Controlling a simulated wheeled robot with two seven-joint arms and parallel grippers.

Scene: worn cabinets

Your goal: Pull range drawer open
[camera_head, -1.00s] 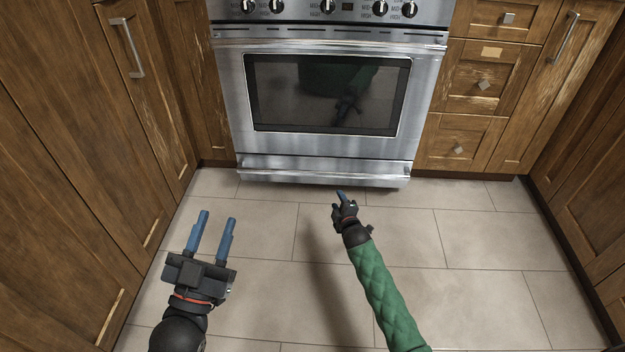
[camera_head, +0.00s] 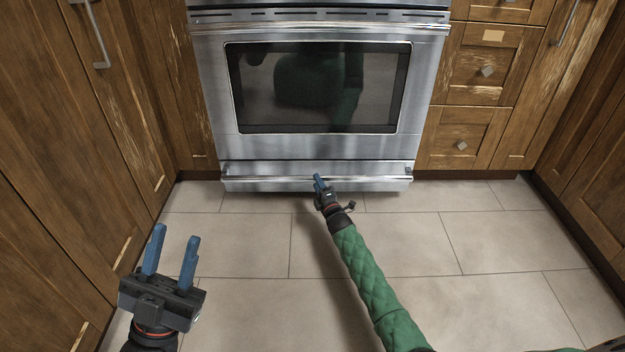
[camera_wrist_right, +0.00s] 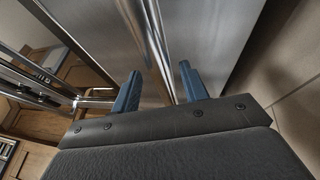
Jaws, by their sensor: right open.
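The range drawer (camera_head: 260,170) is the low steel panel under the oven door, and it looks shut. Its long bar handle (camera_head: 370,178) runs across the front; it also shows in the right wrist view (camera_wrist_right: 157,40). My right gripper (camera_head: 318,182) is at the middle of the handle. In the right wrist view its blue fingers (camera_wrist_right: 160,88) are apart, with the handle bar running toward the gap between them. Whether they touch the bar I cannot tell. My left gripper (camera_head: 173,248) is open and empty over the floor at the left.
The oven door (camera_head: 320,140) with its dark window is above the drawer. Wooden cabinets stand on the left (camera_head: 60,150) and right (camera_head: 465,135), with bar handles and knobs. The tiled floor (camera_head: 400,230) before the range is clear.

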